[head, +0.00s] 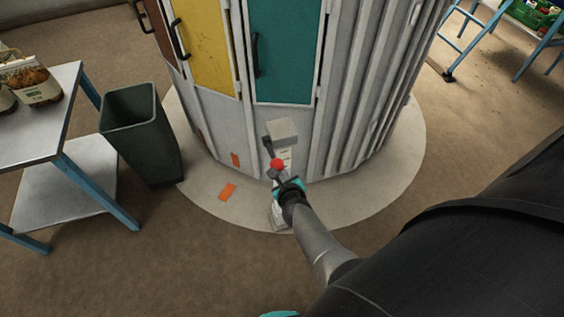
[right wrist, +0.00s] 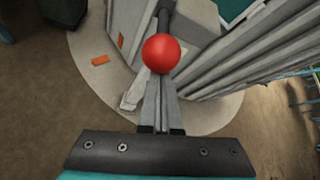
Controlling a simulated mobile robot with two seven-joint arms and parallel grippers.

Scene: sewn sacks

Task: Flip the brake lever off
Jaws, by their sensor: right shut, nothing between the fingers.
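The brake lever has a round red knob (head: 278,164) on a dark shaft, beside a pale grey box (head: 281,131) on a low post at the foot of the round cabinet. In the right wrist view, the red knob (right wrist: 161,53) is just past my fingertips, and the dark shaft runs away behind it. My right gripper (head: 281,174) is shut and empty, right by the knob. Its closed fingers (right wrist: 159,88) point at the knob. I cannot tell whether they touch it. My left gripper's fingers are not in view.
The round cabinet with yellow (head: 205,45) and teal (head: 285,50) doors stands on a pale round base (head: 375,172). A dark green bin (head: 140,130) and a metal table (head: 45,125) stand at left. Orange markers (head: 227,192) lie near the post. Brown floor is clear in front.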

